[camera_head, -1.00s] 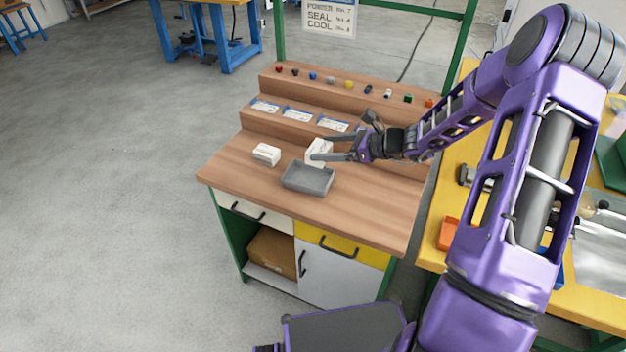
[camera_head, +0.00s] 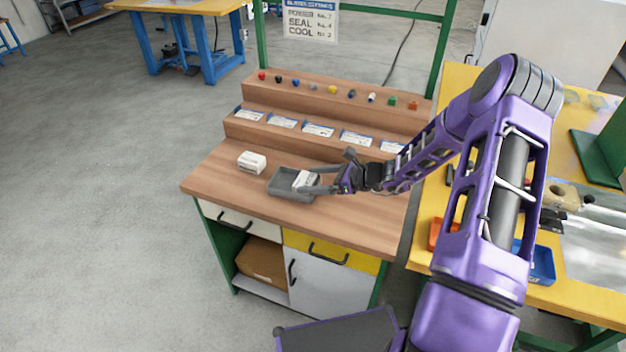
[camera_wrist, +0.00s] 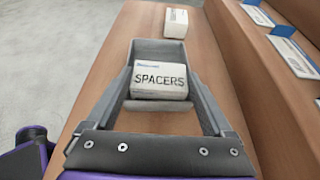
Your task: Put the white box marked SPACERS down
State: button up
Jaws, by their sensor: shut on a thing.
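The white box marked SPACERS (camera_wrist: 160,80) is between the fingers of my gripper (camera_wrist: 160,100) in the wrist view. In the head view the box (camera_head: 305,180) is at the right part of the grey tray (camera_head: 281,187), within its outline. My gripper (camera_head: 312,183) is shut on it. The tray also shows behind the box in the wrist view (camera_wrist: 165,46). The fingers hide part of the tray and the box's sides. I cannot tell whether the box touches the tray floor.
A second white box (camera_head: 252,162) stands on the wooden bench (camera_head: 225,185), left of the tray. Stepped shelves behind carry labels (camera_head: 318,130) and several small coloured parts (camera_head: 333,90). The bench front is clear. A yellow table (camera_head: 575,293) stands at the right.

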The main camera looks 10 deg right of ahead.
jog(key=o, duration=1.2)
jog(key=shift+f, duration=0.1)
jog(key=shift+o, duration=0.2)
jog(key=shift+s+d+r, duration=0.1)
jog(key=shift+d+r, duration=0.1)
jog(key=shift+r, duration=0.1)
jog(key=p+v, duration=0.1)
jog(key=v, duration=1)
jog(key=shift+s+d+r+p, duration=0.1)
jog(key=shift+s+d+p, duration=0.1)
jog(key=shift+p, duration=0.1)
